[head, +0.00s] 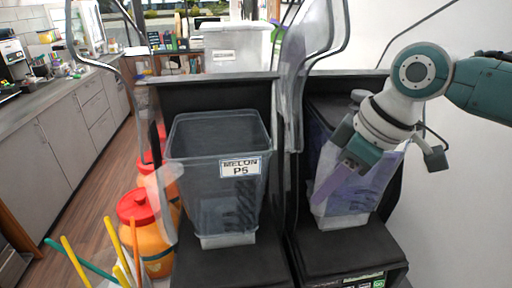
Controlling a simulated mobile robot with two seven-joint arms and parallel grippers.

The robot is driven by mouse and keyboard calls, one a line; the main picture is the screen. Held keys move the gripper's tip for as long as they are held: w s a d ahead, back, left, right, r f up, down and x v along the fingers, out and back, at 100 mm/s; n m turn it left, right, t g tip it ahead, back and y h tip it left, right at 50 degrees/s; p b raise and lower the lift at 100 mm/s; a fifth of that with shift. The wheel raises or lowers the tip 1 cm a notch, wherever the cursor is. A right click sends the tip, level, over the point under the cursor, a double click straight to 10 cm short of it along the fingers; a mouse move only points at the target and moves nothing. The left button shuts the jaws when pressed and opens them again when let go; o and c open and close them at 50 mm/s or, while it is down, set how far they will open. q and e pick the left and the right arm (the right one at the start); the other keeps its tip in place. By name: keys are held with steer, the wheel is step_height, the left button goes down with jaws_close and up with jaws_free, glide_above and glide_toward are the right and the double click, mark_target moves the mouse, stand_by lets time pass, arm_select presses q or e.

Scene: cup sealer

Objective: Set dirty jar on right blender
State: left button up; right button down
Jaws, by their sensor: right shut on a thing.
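The dirty jar (368,186) is clear with purple-tinted walls and stands nearly upright over the base of the right blender (345,258). Its pale foot is at or just above the black base; I cannot tell if it touches. My right gripper (350,165) reaches in from the upper right and is shut on the jar, hiding part of its upper wall and rim. My left gripper is out of view.
The left blender (215,268) holds a clear jar (215,150) labelled "MELON P5". Raised clear covers (308,50) stand above the blenders. Orange containers with red lids (150,235) and coloured handles are at the lower left. A white wall bounds the right.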

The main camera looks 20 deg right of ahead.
steer(key=shift+w+f, duration=0.1)
steer(key=shift+f, duration=0.3)
stand_by(0.6)
steer(key=shift+f, duration=0.1)
stand_by(0.7)
steer(key=c, duration=0.7)
jaws_free()
steer(key=shift+f, duration=0.1)
steer(key=shift+s+f, duration=0.15)
steer(key=shift+s, duration=0.05)
steer(key=b+v, duration=0.3)
steer(key=v, duration=0.7)
steer(key=shift+w+b, duration=0.15)
steer(key=shift+b, duration=0.15)
steer(key=shift+a, duration=0.15)
